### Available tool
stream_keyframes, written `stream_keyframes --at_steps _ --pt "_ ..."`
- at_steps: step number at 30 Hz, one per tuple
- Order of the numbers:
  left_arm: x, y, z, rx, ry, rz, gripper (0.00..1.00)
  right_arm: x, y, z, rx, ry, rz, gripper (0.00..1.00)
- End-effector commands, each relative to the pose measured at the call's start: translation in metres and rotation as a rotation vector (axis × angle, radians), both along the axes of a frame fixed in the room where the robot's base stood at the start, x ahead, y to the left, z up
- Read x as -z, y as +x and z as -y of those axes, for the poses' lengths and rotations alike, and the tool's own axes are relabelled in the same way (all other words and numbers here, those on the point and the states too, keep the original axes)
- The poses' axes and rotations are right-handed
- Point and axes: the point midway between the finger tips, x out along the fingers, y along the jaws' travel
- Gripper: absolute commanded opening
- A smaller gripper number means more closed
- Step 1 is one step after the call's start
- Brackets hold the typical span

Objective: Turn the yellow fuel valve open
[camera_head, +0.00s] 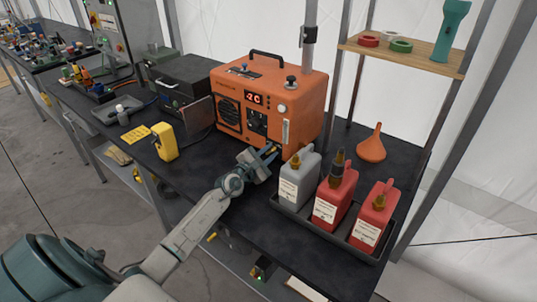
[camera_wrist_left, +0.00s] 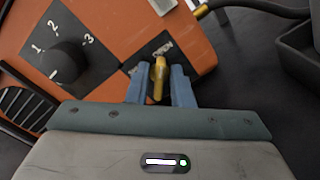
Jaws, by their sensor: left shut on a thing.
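The orange heater unit (camera_head: 270,95) stands on the dark bench and reads "-2 C" on a red display. The yellow fuel valve (camera_wrist_left: 158,78) is a small lever on a black plate low on the heater's front, seen in the left wrist view. My left gripper (camera_head: 268,155) reaches in from the left to the heater's lower right front. In the wrist view its blue fingers (camera_wrist_left: 160,88) are shut on the valve lever, one on each side. The lever points toward the palm. My right gripper is not in view.
A black tray (camera_head: 293,222) with one grey and two red fuel cans stands close right of my gripper. An orange funnel (camera_head: 372,145) is behind it. A yellow meter (camera_head: 165,142) stands left. A black numbered dial (camera_wrist_left: 66,60) is beside the valve.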

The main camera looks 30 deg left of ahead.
Motion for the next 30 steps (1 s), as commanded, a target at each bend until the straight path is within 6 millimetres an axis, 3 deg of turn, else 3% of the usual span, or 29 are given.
stream_keyframes --at_steps 20,21,22,30 --pt "0.0012 -0.0003 0.0004 0.001 0.062 0.003 0.00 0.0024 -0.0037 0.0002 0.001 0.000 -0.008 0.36" --pt "0.0012 -0.0003 0.0004 0.001 0.062 0.003 0.24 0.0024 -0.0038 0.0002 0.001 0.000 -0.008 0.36" --pt "0.0012 -0.0003 0.0004 0.001 0.062 0.003 0.30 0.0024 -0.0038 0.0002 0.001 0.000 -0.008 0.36" --pt "0.0007 -0.0004 0.0004 0.001 0.061 0.004 0.31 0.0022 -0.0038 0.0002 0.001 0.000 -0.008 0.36"
